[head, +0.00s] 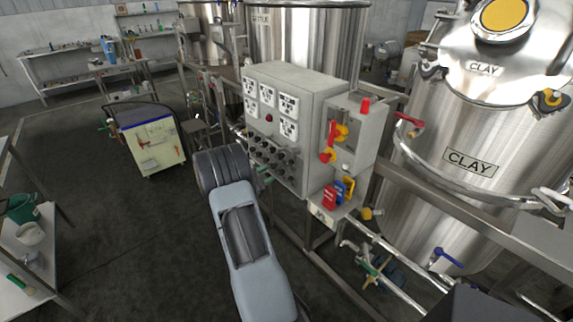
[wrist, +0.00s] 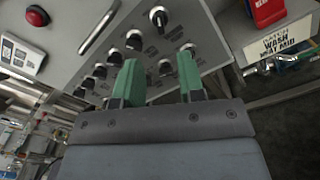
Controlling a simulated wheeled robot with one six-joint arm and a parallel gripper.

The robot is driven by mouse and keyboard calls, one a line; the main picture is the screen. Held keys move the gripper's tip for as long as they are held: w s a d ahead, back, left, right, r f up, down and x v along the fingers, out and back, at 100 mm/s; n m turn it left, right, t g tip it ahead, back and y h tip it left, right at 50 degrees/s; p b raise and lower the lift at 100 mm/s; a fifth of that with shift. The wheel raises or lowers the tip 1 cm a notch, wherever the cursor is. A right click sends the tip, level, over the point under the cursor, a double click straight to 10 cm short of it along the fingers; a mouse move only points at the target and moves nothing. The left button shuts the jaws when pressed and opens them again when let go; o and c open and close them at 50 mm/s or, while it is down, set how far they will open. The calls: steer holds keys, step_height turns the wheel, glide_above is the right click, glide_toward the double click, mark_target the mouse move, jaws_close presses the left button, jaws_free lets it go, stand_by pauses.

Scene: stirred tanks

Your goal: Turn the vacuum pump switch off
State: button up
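A grey control box (head: 313,95) carries rows of black rotary knobs (head: 272,158) on its lower front panel. In the wrist view the knob panel (wrist: 205,28) fills the upper middle, with several black knobs (wrist: 134,40) on pale round bases. Their labels are too small to read, so I cannot tell which is the vacuum pump switch. My gripper (wrist: 160,75) has two green fingers set apart, with nothing seen held between them. It is close to the panel, and the fingers hide some lower knobs. In the head view my arm mostly hides the gripper; a green fingertip (head: 266,180) shows beside the knobs.
A red button (wrist: 14,50) and a metal handle bar (wrist: 99,27) are near the knobs. A side box with a red-handled switch (head: 332,135) and padlocks (head: 331,197) stands right. Steel tanks (head: 470,130) and rails lie behind. Open floor (head: 110,220) lies left.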

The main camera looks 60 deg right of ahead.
mark_target(287, 164)
steer(key=p+x, duration=0.2)
steer(key=x, duration=0.7)
steer(key=shift+s+d, duration=0.1)
steer(key=shift+d, duration=0.15)
jaws_close()
